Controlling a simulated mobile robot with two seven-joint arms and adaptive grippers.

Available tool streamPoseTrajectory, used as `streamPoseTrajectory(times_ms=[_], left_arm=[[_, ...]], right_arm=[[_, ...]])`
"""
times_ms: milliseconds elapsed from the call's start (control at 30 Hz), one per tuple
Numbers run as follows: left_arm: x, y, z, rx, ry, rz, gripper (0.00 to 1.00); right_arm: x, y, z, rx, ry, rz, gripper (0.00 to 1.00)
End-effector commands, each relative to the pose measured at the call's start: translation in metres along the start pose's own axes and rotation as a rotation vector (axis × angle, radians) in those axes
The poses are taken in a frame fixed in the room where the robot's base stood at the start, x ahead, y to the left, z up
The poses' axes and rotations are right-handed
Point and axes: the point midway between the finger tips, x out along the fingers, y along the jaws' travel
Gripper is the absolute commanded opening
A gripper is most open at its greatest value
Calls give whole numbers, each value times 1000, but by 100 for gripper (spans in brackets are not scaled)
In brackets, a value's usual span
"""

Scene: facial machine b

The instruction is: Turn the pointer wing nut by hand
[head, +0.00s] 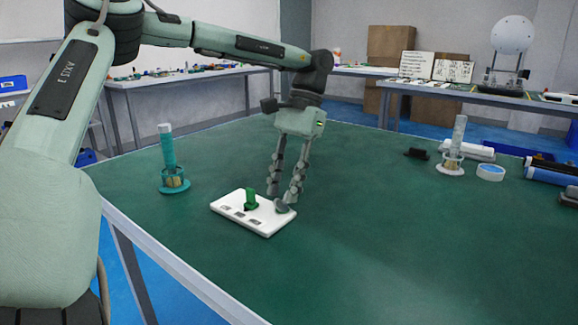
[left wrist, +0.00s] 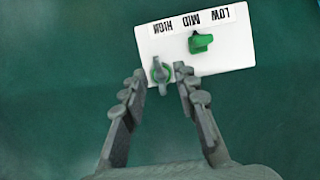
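A white plate (head: 240,222) lies on the green table, marked LOW, MID and HIGH, and it also shows in the left wrist view (left wrist: 236,62). A green upright pointer-shaped piece (head: 250,201) stands near its middle, by the labels, and shows in the left wrist view (left wrist: 201,43). A grey winged nut with some green around it (left wrist: 161,73) sits near one corner of the plate; in the head view it is a small grey piece (head: 283,206). My left gripper (head: 284,196) points down at that corner. Its fingers are apart, one on each side of the grey nut; contact is unclear. My right gripper is not in view.
A teal cylinder stand (head: 173,180) stands left of the plate. A clear cylinder stand (head: 452,160), a white-and-blue ring (head: 490,173), a black part (head: 416,153) and blue rolls (head: 552,173) lie at the right. The table (head: 370,250) is clear in front and right of the plate.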

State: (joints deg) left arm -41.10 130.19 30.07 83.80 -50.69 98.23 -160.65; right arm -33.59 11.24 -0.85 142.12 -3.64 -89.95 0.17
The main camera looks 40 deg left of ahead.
Motion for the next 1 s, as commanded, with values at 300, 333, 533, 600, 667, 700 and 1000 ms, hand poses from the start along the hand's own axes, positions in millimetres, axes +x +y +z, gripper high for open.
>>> streamPoseTrajectory(times_ms=[300,333,533,600,667,700,1000], left_arm=[[-62,1,-1,-2,6,-1,29],[-69,1,-1,-1,5,-1,29],[-102,0,-1,-2,3,-1,29],[-108,0,0,-1,2,0,29],[-112,0,0,0,2,0,29],[-114,0,0,0,2,0,29],[-116,0,0,1,2,0,29]], right_arm=[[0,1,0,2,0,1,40],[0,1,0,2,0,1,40],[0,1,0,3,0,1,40],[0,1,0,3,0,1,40],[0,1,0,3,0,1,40],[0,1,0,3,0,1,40],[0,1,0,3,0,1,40]])
